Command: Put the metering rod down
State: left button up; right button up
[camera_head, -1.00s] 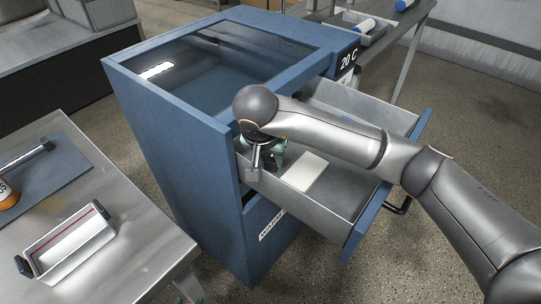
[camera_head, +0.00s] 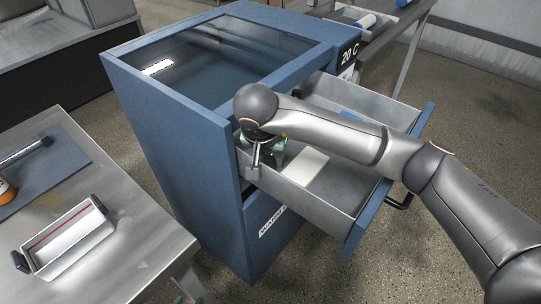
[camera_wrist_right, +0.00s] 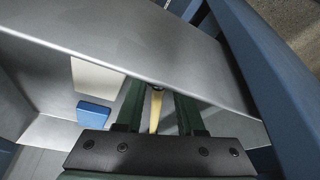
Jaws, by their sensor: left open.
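A thin silver rod with a dark end (camera_head: 18,156), which looks like the metering rod, lies on the blue mat (camera_head: 68,166) at the left table's far left, cut by the frame edge. My right gripper (camera_head: 272,155) is at the near left wall of the open drawer (camera_head: 340,192), partly hidden by its arm. In the right wrist view its green fingers (camera_wrist_right: 158,110) flank a thin tan stick (camera_wrist_right: 155,112). The drawer wall hides their tips, so I cannot tell whether they grip. A small teal part of my left gripper (camera_head: 181,299) shows at the bottom edge.
A white pad (camera_head: 307,166) and a blue block (camera_wrist_right: 95,113) lie in the drawer. The blue cabinet (camera_head: 180,130) has a glass top. A white tray with a red line (camera_head: 70,243) and an orange bottle (camera_head: 5,190) stand on the metal table (camera_head: 120,258). Clear table surrounds the tray.

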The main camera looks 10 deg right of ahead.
jog(key=o, duration=0.5)
jog(key=shift+o, duration=0.2)
jog(key=p+v, duration=0.1)
jog(key=v, duration=1.1)
jog(key=shift+r, duration=0.25)
